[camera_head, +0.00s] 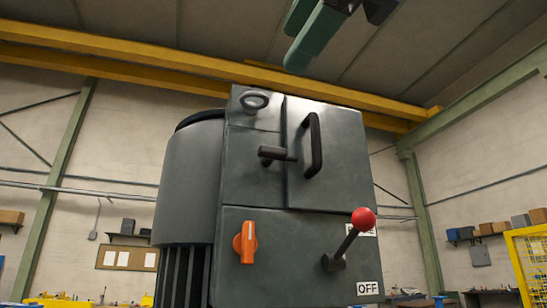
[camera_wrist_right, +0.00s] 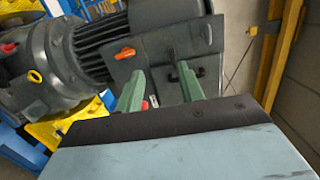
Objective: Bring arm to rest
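My right gripper (camera_head: 308,42) hangs at the top of the head view, above the grey machine cabinet and apart from it. Its two green fingers show in the wrist view (camera_wrist_right: 160,82), spread apart with nothing between them. The cabinet (camera_head: 262,185) has a lever with a red knob (camera_head: 363,219), tilted up to the right, above an OFF label (camera_head: 368,288). Another label behind the lever is partly covered. An orange rotary switch (camera_head: 245,243) sits at lower left. My left gripper is out of view.
The cabinet carries a black door handle (camera_head: 313,146), a small black latch (camera_head: 277,154) and a lifting ring (camera_head: 255,99). A finned motor (camera_head: 184,200) stands beside it. A yellow fence (camera_head: 529,262) is at the right. Open air surrounds my right gripper.

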